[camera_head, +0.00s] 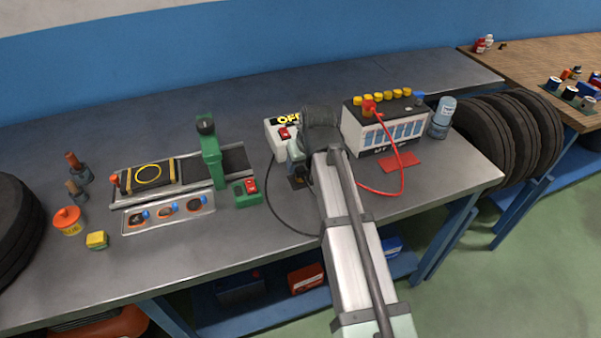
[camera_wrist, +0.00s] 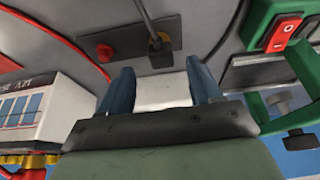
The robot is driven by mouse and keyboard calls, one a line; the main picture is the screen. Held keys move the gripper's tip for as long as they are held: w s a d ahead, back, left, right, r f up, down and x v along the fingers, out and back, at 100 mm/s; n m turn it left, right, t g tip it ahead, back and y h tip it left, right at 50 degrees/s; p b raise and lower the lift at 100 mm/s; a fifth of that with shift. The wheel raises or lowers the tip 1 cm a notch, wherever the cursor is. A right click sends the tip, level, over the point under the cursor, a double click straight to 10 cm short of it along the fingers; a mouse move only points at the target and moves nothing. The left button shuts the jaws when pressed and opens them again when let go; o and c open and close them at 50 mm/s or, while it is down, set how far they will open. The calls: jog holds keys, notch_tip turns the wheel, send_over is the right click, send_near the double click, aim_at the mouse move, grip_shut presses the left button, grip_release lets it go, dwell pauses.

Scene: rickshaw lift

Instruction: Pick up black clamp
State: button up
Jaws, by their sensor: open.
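My gripper (camera_wrist: 160,70) is open, with two blue fingers apart and nothing held between them. Beyond the fingers, the wrist view shows a small dark upright piece (camera_wrist: 159,42), which looks like the black clamp, on a dark plate (camera_wrist: 128,45). It is ahead of the fingertips and apart from them. My arm hides much of this area in the head view.
A white battery (camera_head: 385,135) with yellow caps, a red clamp (camera_head: 369,107) and a red cable (camera_head: 384,192) stands on the right. A green press (camera_head: 211,155) stands left. A black cable (camera_head: 277,200) loops in front.

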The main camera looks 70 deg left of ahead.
aim_at(301, 169)
jog(key=shift+x, duration=2.5)
jog(key=shift+s, duration=0.1)
jog(key=c, duration=1)
